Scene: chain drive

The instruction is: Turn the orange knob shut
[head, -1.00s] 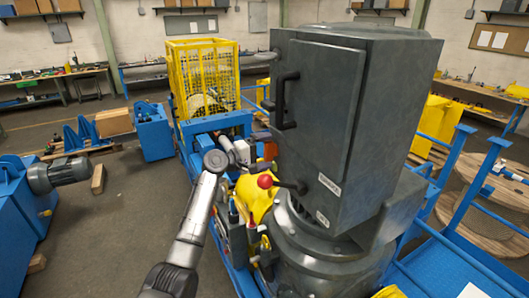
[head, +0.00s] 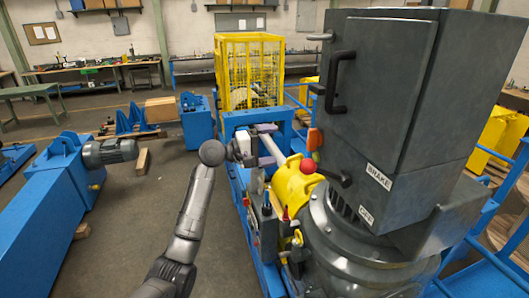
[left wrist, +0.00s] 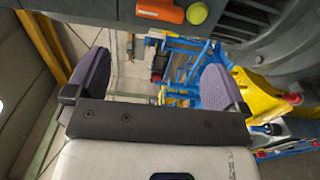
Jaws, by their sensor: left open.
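An orange part (head: 314,139), which looks like the knob, sits at the left side of the dark grey cabinet in the head view. An orange knob-like piece (left wrist: 160,11) also shows at the top edge of the left wrist view, beside a yellow-green round button (left wrist: 197,13). My left gripper (head: 274,145) has a white body and purple finger pads. It is open, left of the orange part and apart from it. In the left wrist view nothing is gripped between the pads (left wrist: 155,82). My right gripper is not in view.
The tall grey cabinet (head: 380,100) stands on a round grey motor housing (head: 345,240). A red ball lever (head: 307,166) sticks out below the orange part, near a yellow housing (head: 292,185). A yellow mesh cage (head: 252,70) stands behind.

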